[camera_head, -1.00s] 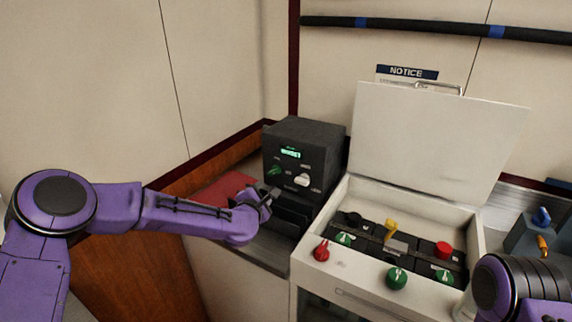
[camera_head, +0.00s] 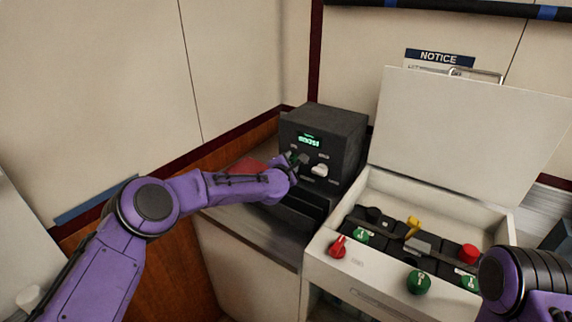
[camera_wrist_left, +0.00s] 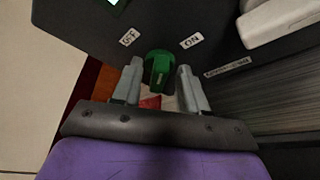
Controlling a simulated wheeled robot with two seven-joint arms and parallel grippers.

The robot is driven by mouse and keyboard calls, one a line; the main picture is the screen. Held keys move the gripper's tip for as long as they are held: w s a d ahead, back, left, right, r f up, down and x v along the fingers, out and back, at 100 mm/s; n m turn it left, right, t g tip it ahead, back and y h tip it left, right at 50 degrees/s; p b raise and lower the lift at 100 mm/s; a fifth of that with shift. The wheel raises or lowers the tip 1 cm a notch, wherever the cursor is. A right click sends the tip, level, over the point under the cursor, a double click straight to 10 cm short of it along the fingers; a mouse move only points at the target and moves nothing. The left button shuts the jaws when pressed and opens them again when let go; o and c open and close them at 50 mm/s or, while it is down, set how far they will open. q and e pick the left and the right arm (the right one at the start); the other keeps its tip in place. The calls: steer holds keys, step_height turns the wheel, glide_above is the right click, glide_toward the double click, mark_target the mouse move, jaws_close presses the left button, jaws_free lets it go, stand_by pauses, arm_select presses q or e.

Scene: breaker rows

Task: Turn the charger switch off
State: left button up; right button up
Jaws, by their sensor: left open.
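The charger (camera_head: 345,125) is a dark box with a lit green display (camera_head: 309,139), standing in the corner. In the left wrist view its green switch knob (camera_wrist_left: 158,68) sits between an OFF label (camera_wrist_left: 129,38) on the left and an ON label (camera_wrist_left: 191,41) on the right. My left gripper (camera_head: 295,158) is at the charger's front and partly covers the knob in the head view. In the left wrist view its open fingers (camera_wrist_left: 158,75) stand either side of the knob; I cannot tell whether they touch it. My right gripper is out of view.
A white knob (camera_head: 320,171) is just right of the green one. An open white box (camera_head: 330,262) with a raised lid (camera_head: 470,135) stands to the right, holding batteries and red, green and yellow knobs. A red item (camera_head: 243,167) lies left of the charger.

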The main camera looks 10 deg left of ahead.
arm_select(q)
steer(key=shift+w, duration=0.2)
steer(key=shift+c, duration=0.3)
steer(key=c, duration=0.6)
steer(key=shift+a, duration=0.3)
steer(key=shift+d, duration=0.2)
